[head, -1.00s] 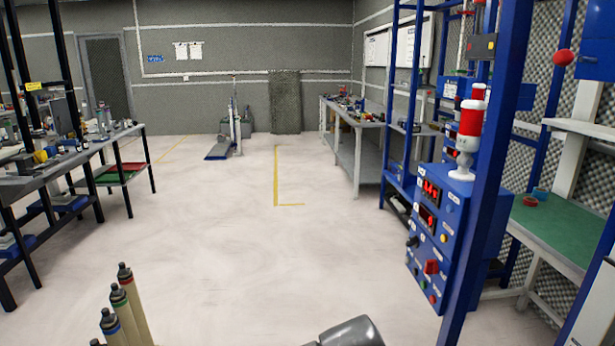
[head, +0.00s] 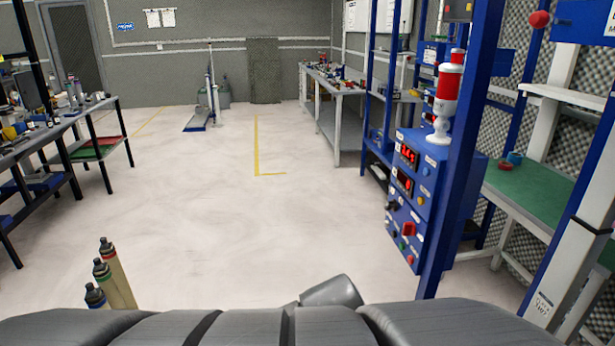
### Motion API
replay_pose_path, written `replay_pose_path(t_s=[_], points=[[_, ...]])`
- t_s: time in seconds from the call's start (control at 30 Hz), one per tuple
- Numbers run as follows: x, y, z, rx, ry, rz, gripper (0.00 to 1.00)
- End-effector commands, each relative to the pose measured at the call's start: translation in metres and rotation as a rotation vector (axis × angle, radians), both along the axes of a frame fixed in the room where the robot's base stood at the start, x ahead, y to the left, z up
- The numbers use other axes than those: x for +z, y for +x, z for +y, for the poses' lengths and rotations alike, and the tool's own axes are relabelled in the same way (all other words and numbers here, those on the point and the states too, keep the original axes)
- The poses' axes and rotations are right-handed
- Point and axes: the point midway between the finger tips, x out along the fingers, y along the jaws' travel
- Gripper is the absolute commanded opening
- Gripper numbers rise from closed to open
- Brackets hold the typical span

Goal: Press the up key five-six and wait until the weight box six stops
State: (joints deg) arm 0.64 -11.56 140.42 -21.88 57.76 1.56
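A blue control box (head: 433,172) stands at the right on a blue frame. Its front has two red lit displays (head: 405,170), a red switch (head: 408,229) and several small knobs and buttons. The labels are too small to read, so I cannot tell whether the up key five-six is among them. I cannot make out a weight box six. A stack light (head: 445,95) with a red section stands on top of the box. My gripper is not in view; grey parts of my arm cross the bottom edge, well apart from the box.
A blue post (head: 457,185) stands directly beside the box, partly in front of it. Several capped cylinders (head: 112,278) stand at the lower left. A black-legged bench (head: 60,135) is at left, a grey bench (head: 335,95) at the back right. The middle floor is clear.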

Motion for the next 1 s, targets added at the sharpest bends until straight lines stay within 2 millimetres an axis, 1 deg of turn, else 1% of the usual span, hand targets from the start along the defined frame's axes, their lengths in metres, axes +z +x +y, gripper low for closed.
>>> replay_pose_path(t_s=[0.43, 0.57, 0.6, 0.63, 1.0], points=[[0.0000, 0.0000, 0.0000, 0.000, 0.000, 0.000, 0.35], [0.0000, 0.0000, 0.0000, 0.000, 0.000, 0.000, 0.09], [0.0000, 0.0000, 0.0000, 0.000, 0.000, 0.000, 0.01], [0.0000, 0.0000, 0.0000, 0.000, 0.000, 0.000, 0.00], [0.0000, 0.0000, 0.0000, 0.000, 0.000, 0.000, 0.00]])
